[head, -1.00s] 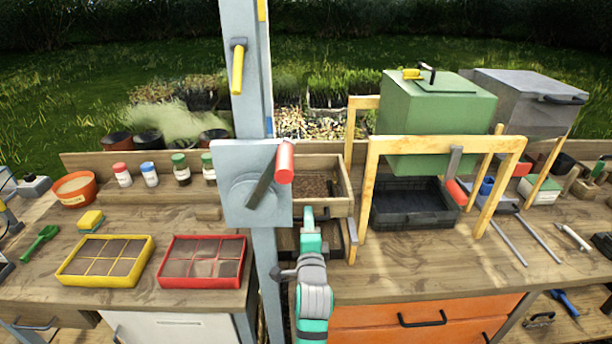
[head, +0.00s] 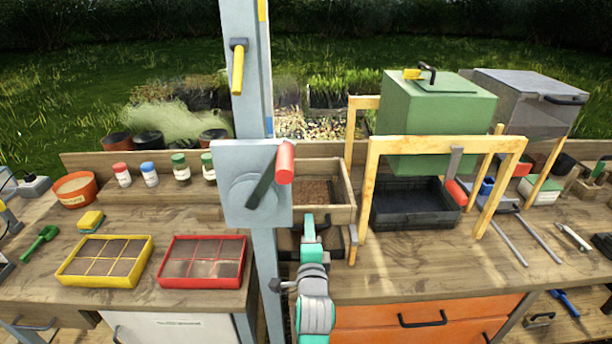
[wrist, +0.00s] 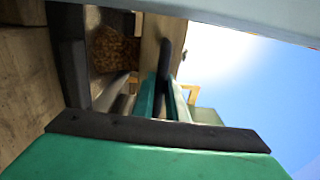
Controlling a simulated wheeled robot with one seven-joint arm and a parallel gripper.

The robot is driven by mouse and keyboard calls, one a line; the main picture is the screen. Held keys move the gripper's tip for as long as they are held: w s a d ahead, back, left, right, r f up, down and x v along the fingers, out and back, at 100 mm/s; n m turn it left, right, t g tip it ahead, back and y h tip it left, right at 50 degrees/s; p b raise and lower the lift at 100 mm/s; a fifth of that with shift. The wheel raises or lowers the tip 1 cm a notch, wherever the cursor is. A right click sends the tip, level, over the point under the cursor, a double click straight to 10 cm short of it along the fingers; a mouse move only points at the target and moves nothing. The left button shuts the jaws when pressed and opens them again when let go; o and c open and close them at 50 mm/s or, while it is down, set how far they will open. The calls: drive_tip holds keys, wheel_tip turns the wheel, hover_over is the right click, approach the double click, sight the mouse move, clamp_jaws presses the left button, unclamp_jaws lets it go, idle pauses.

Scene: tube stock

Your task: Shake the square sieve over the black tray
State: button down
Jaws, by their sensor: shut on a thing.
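The square sieve (head: 345,213) is a wooden-walled box with brown material in it, partly hidden behind the grey post and plate in the head view. My gripper (head: 309,226) is at its near side, shut on its dark handle (wrist: 166,62), which lies between the teal fingers in the wrist view. The sieve's wooden wall (wrist: 149,45) also shows there. A black tray (head: 336,243) shows in part below the sieve, largely hidden by the sieve and my arm. The sieve is held above it.
A grey post with a plate (head: 243,208) and red-handled lever stands just left of my arm. A wooden frame (head: 372,190) carries a green box (head: 440,115) over another black tray (head: 412,222) at right. Yellow (head: 144,265) and red (head: 242,268) divided trays lie left.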

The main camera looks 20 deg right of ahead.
drive_tip(key=x, duration=0.3)
drive_tip(key=shift+w+a+f, duration=0.1)
drive_tip(key=shift+w, duration=0.05)
drive_tip(key=c, duration=1.8)
unclamp_jaws()
drive_tip(key=o, duration=1.4)
drive_tip(key=shift+o, duration=0.2)
